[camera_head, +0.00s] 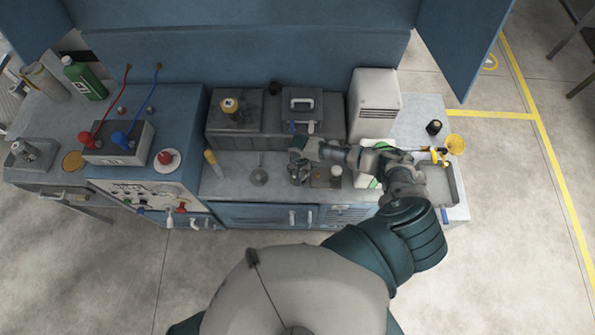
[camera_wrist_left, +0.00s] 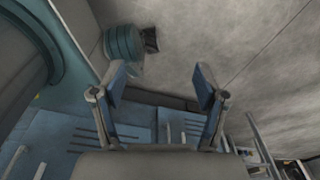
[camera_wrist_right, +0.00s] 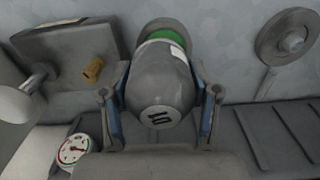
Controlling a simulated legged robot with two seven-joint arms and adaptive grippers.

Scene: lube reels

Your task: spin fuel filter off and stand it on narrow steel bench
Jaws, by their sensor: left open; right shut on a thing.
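The fuel filter appears to be the grey canister (camera_wrist_right: 160,85) with a green band and dark marks on its rounded end, in the right wrist view. My right gripper (camera_wrist_right: 166,72) is shut on it, one finger on each side. In the head view my right gripper (camera_head: 298,162) is over the grey steel worktop (camera_head: 228,183), and the canister is mostly hidden there. I cannot tell whether its far end is attached or free. My left gripper (camera_wrist_left: 163,75) is open and empty in the left wrist view, over floor and blue surfaces; the head view does not show it.
A flat round-headed tool (camera_head: 259,176) lies left of the gripper. A small plate with a brass piece (camera_wrist_right: 92,70) is close by, and a dial gauge (camera_wrist_right: 74,148) is near.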

